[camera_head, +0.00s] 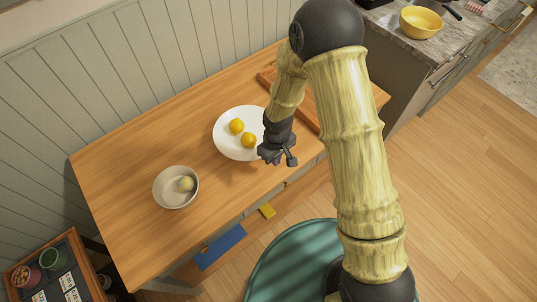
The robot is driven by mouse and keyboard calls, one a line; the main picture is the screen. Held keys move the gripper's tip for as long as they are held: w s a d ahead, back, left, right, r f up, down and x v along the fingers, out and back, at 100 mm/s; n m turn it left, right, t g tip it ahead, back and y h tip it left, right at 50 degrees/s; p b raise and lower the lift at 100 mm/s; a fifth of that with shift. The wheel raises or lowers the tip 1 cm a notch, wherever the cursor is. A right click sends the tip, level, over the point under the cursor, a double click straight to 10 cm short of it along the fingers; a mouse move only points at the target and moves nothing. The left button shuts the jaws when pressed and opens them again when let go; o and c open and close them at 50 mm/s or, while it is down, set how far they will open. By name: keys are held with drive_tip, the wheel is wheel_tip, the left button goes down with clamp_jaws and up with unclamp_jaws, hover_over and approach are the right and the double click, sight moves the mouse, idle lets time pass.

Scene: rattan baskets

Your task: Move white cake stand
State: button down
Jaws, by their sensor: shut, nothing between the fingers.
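The white cake stand (225,143) shows from above as a round white plate on the wooden table. Two yellow-orange fruits (237,126) lie on it. Its foot, if any, is hidden below the plate. My gripper (279,160) is at the right, lower edge of the stand, in front of the table's front side. It is shut and empty. My arm hides part of the stand's right rim. I cannot tell whether the gripper touches the stand.
A pale bowl (165,200) with one yellowish round thing stands on the table (120,165) at left. A wooden tray (310,109) lies behind my arm. A yellow bowl (421,22) stands on the right counter. A dark tray (60,270) with small pots is at lower left.

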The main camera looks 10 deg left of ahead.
wheel_tip(320, 180, down, 3)
drive_tip(key=shift+s+f+p, duration=0.1)
drive_tip(key=shift+f+p, duration=0.1)
drive_tip(key=shift+p, duration=0.2)
drive_tip(key=shift+w+a+f+p, duration=0.2)
drive_tip(key=shift+f+p, duration=0.05)
drive_tip(key=shift+p, duration=0.05)
drive_tip(key=shift+w+a+p, duration=0.65)
drive_tip(key=shift+w+a, duration=0.1)
drive_tip(key=shift+a, duration=0.1)
drive_tip(key=shift+w+a+f, duration=0.1)
drive_tip(key=shift+w+a, duration=0.3)
drive_tip(key=shift+a, duration=0.1)
